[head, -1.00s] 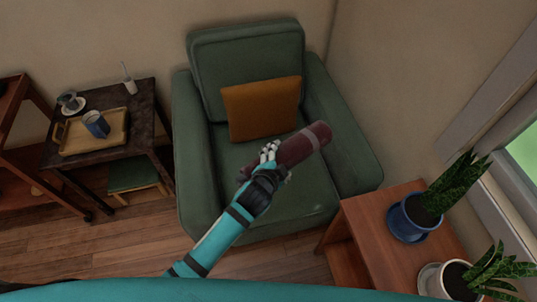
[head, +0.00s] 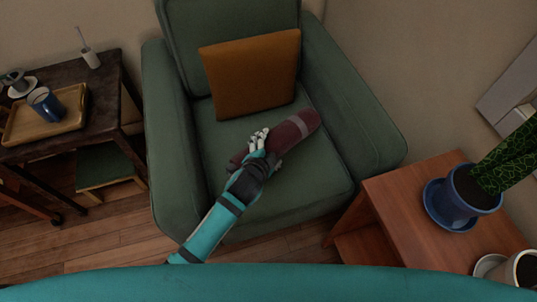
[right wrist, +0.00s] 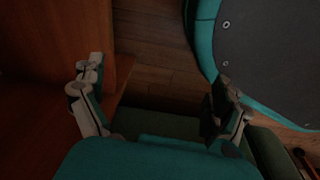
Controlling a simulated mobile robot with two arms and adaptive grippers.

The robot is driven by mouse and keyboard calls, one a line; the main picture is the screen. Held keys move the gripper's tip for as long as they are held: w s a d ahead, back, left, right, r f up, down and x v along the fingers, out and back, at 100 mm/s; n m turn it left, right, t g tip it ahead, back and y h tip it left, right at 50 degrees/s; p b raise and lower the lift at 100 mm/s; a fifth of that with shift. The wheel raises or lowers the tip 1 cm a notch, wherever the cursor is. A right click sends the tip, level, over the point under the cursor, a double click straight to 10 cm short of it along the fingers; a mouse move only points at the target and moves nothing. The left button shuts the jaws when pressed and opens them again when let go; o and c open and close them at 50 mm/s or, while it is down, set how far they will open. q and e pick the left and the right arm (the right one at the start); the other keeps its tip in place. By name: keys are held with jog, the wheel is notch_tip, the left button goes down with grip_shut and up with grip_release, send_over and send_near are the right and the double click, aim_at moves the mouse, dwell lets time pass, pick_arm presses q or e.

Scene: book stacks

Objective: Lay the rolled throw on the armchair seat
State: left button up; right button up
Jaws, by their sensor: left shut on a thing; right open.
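An orange cushion (head: 250,75) leans on the chair's backrest behind the roll. My right gripper (right wrist: 158,105) is open and empty in the right wrist view, with wooden floor and a dark green surface beyond it.
A dark side table (head: 105,75) at left bears a wooden tray (head: 72,122) with a blue mug (head: 44,103). A green-topped stool (head: 103,165) is below. A reddish wooden table (head: 400,200) at right bears potted plants (head: 465,190). The seat's front is clear.

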pick_arm(q)
notch_tip(320, 180, down, 6)
jog(key=shift+f+b, duration=0.1)
jog(key=shift+b, duration=0.9)
notch_tip(320, 180, down, 4)
jog(key=shift+b, duration=0.75)
jog(key=o, duration=1.3)
jog(key=shift+f, duration=0.15)
jog(key=shift+o, duration=0.3)
pick_arm(e)
jog(key=w+r, duration=0.6)
jog(key=r, duration=0.4)
jog(key=shift+w+a+r+t, duration=0.15)
jog(key=shift+a+t, duration=0.25)
jog(key=shift+a, duration=0.05)
pick_arm(q)
jog(key=shift+s, duration=0.1)
jog(key=shift+s+r, duration=0.2)
jog(key=shift+r, duration=0.1)
jog(key=p+v, duration=0.3)
jog(key=v, duration=0.8)
pick_arm(e)
jog(key=s+f, duration=0.5)
jog(key=f, duration=0.5)
jog(key=shift+s+d+g, duration=0.3)
jog(key=shift+d, duration=0.1)
